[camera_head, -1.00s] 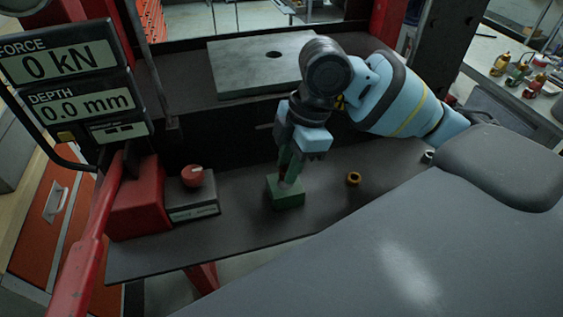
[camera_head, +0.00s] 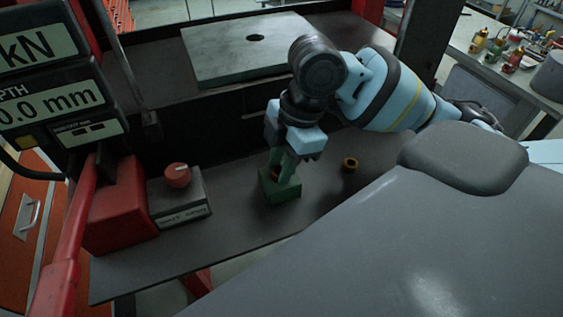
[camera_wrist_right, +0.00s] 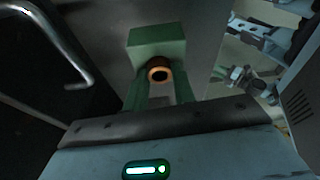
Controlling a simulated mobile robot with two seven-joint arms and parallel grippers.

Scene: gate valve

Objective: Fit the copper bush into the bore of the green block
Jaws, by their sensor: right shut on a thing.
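The green block (camera_head: 282,191) stands on the dark bench, and its side shows in the right wrist view (camera_wrist_right: 157,42). My right gripper (camera_head: 282,172) points down at the block, with its green fingertips at the block's top. In the right wrist view my right gripper (camera_wrist_right: 160,86) is shut on the copper bush (camera_wrist_right: 159,74), a short copper ring with a dark hole. The bush is right beside or at the block; I cannot tell whether it is inside the bore, which is hidden. My left gripper is not in view.
A brass ring (camera_head: 350,164) lies on the bench right of the block. A control box with a red knob (camera_head: 177,175) and a red housing (camera_head: 118,210) stand at left. A grey plate with a hole (camera_head: 245,50) is behind. Bare bench lies between the box and block.

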